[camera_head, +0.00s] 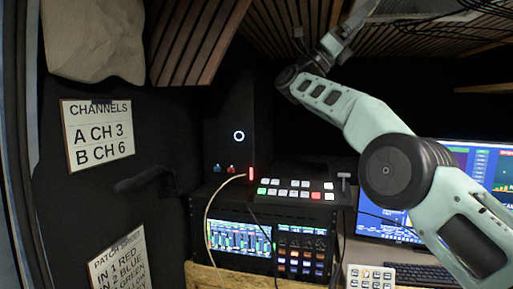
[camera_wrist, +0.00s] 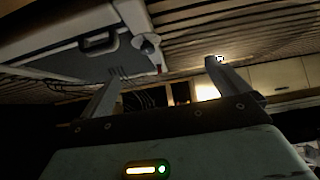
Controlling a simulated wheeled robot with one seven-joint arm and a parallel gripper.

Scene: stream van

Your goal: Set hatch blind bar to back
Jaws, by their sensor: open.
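A pale-framed ceiling hatch (camera_wrist: 60,62) fills the upper left of the wrist view, with a dark handle-like part (camera_wrist: 98,42) on it. A light bar-like edge (camera_wrist: 133,18) runs along its right side, with a small pale fitting (camera_wrist: 147,42) near its end; I cannot tell for sure which part is the blind bar. My gripper (camera_wrist: 163,70) is open, its two fingers apart with nothing between them. The hatch lies above and beyond the left finger, apparently apart from it. In the head view my arm reaches up to the ceiling, and my fingertips cannot be made out.
A pale ceiling panel (camera_head: 425,17) and dark cables (camera_head: 490,22) are near my raised arm. Below are a switcher panel (camera_head: 295,190), rack screens (camera_head: 240,238), a monitor (camera_head: 385,228) and a keyboard (camera_head: 425,274). Wooden slats (camera_head: 200,40) line the ceiling. A cable crosses the rack front.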

